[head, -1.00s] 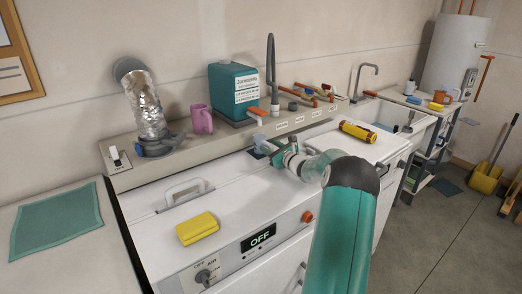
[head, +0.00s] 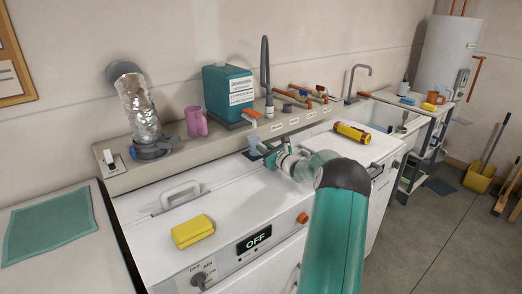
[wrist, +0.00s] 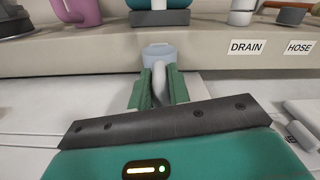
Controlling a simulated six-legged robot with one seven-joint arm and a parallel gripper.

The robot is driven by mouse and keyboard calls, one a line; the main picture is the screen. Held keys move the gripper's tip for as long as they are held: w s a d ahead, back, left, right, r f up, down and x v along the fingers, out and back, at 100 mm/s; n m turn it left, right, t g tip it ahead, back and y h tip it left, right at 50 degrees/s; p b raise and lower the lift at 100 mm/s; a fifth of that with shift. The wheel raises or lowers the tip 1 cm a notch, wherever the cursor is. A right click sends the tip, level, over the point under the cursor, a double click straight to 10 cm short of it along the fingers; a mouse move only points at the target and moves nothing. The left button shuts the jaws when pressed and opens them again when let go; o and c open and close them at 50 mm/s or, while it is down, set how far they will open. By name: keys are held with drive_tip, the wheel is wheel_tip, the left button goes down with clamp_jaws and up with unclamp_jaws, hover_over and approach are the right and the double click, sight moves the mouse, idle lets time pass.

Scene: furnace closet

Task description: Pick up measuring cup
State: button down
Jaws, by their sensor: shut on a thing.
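The measuring cup (wrist: 159,53) is a small pale blue-grey cup, seen just beyond my fingertips in the wrist view. Its pale handle runs back between the two green fingers. My gripper (wrist: 159,84) is shut on this handle. In the head view my gripper (head: 266,150) is over the back part of the white machine top, and the cup (head: 254,143) shows small at its tip, in front of the raised ledge. The fingers and wrist hide part of the cup. I cannot tell whether its base touches the surface.
The raised ledge (wrist: 100,58) behind holds a pink mug (head: 196,121), a teal jug (head: 229,92), a tall tap and several tools. A yellow sponge (head: 193,231) and a yellow-red cylinder (head: 352,132) lie on the white tops. The front middle of the machine top is clear.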

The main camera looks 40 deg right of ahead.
drive_tip(key=shift+r, duration=0.15)
drive_tip(key=shift+r, duration=1.55)
drive_tip(key=s, duration=0.6)
drive_tip(key=s+a, duration=0.1)
drive_tip(key=s, duration=0.5)
drive_tip(key=s+a, duration=0.1)
drive_tip(key=s, duration=0.5)
drive_tip(key=shift+r, duration=0.15)
wheel_tip(320, 180, up, 4)
drive_tip(key=shift+f, duration=0.15)
